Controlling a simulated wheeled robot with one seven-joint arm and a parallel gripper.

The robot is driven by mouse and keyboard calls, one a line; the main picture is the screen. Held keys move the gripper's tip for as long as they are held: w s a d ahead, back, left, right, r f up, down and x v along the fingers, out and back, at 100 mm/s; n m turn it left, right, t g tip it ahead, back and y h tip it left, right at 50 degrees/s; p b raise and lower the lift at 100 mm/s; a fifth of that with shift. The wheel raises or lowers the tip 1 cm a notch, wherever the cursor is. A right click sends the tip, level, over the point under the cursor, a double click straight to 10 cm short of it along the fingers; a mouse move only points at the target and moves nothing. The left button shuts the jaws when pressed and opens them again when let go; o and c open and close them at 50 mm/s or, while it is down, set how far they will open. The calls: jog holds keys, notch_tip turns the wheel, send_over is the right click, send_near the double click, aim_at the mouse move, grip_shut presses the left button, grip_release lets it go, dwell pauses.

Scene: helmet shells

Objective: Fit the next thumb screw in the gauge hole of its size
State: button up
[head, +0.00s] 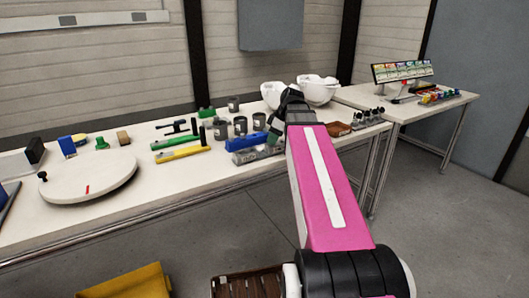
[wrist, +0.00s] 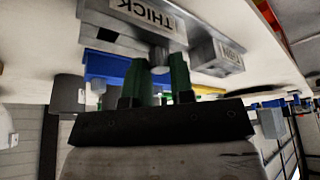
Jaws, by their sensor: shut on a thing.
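In the wrist view, which is upside down, my gripper (wrist: 160,75) has its two green fingers shut on a grey thumb screw (wrist: 159,56). The screw's end is close to a grey gauge block labelled THICK (wrist: 125,28). I cannot tell whether it touches the block or is in a hole. A second grey part labelled THIN (wrist: 220,55) is to the right. In the head view my gripper (head: 272,140) is above the table beside a grey gauge (head: 252,156); my pink arm hides part of that area, and the screw cannot be made out.
A blue block (head: 243,141) and several grey cups (head: 240,126) stand close to the gripper. White helmet shells (head: 318,90) are behind it. A brown tray (head: 338,129) and small dark items (head: 366,118) lie to the right. A round white turntable (head: 90,180) is at left.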

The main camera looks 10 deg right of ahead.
jog(key=o, duration=0.9)
jog(key=shift+o, duration=0.2)
jog(key=shift+r, duration=0.1)
jog(key=v, duration=1)
jog(key=shift+r, duration=0.3)
jog(key=shift+s+d, duration=0.1)
jog(key=shift+d, duration=0.05)
